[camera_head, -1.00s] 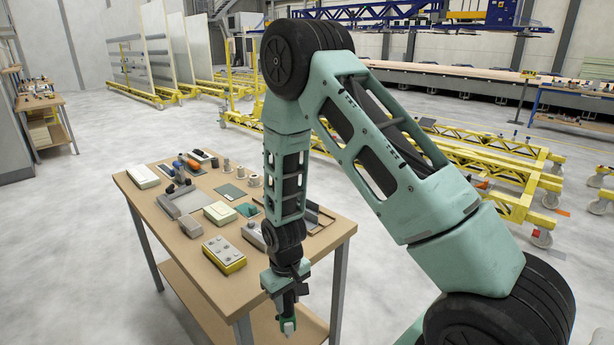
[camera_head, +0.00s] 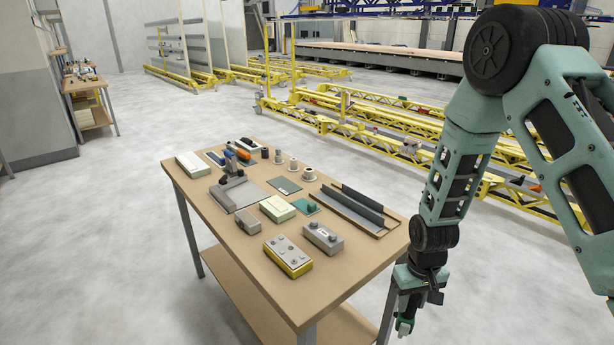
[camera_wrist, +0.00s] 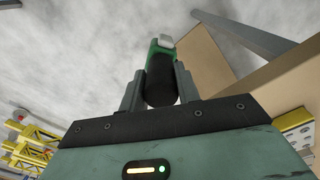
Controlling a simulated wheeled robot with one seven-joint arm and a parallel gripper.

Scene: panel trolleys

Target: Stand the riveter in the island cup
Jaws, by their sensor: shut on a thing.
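My gripper (camera_head: 404,322) hangs beside the table's front right corner, below the level of its top. It is shut on a green and black tool with a pale grey tip, probably the riveter. The tool (camera_wrist: 161,75) shows between the fingers in the wrist view, its grey tip pointing away from the palm. Several small cups stand at the far side of the table, among them a pale cup on a wider base (camera_head: 309,174). I cannot tell which is the island cup.
The wooden table (camera_head: 224,252) carries a grey angled fixture (camera_head: 235,193), a yellow-based box (camera_head: 287,256), a grey box (camera_head: 322,238), an orange and blue tool (camera_head: 236,151) and a tray with dark upright strips (camera_head: 350,212). Yellow trolleys (camera_head: 375,120) stand behind. Floor on the left is clear.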

